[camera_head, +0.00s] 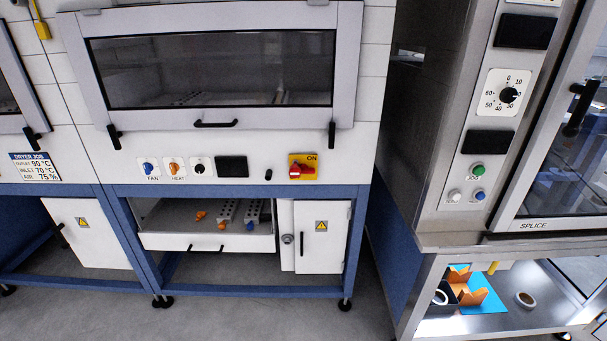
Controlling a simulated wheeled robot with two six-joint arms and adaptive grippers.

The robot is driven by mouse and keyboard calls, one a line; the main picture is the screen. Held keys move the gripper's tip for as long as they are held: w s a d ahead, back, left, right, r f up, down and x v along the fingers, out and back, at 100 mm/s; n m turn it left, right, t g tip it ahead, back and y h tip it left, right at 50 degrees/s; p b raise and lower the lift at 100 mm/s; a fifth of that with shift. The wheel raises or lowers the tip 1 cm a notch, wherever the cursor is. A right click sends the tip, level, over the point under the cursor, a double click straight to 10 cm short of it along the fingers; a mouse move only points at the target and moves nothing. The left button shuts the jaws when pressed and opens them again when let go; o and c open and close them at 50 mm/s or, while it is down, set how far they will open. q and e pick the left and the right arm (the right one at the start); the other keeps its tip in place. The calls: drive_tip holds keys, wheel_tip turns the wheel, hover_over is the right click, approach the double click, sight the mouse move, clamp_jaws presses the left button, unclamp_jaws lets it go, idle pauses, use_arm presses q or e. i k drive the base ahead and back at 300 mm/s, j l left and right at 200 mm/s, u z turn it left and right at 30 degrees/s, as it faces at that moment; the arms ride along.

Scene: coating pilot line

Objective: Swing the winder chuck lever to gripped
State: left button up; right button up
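I cannot make out a winder chuck lever in the head view. Nothing in view is labelled winder or gripped. Neither of my grippers is in view. Below the dial are a green button (477,169) and two smaller buttons, one white and one blue. Its glass door looks shut, and what is behind the glass is unclear.
A dryer cabinet (350,150) has FAN and HEAT knobs and a red switch (302,169) marked ON. A drawer (210,242) beneath it is open. Grey floor (250,322) is clear in front.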

sight(494, 264)
drive_tip(key=z, duration=1.5)
drive_tip(key=i+l, duration=0.45)
drive_tip(key=l, duration=0.2)
drive_tip(key=i+l+z, duration=0.1)
drive_tip(key=i+l, duration=0.35)
drive_tip(key=l, duration=0.2)
drive_tip(key=i+l, duration=0.5)
drive_tip(key=l+z, duration=0.05)
drive_tip(key=l, duration=0.05)
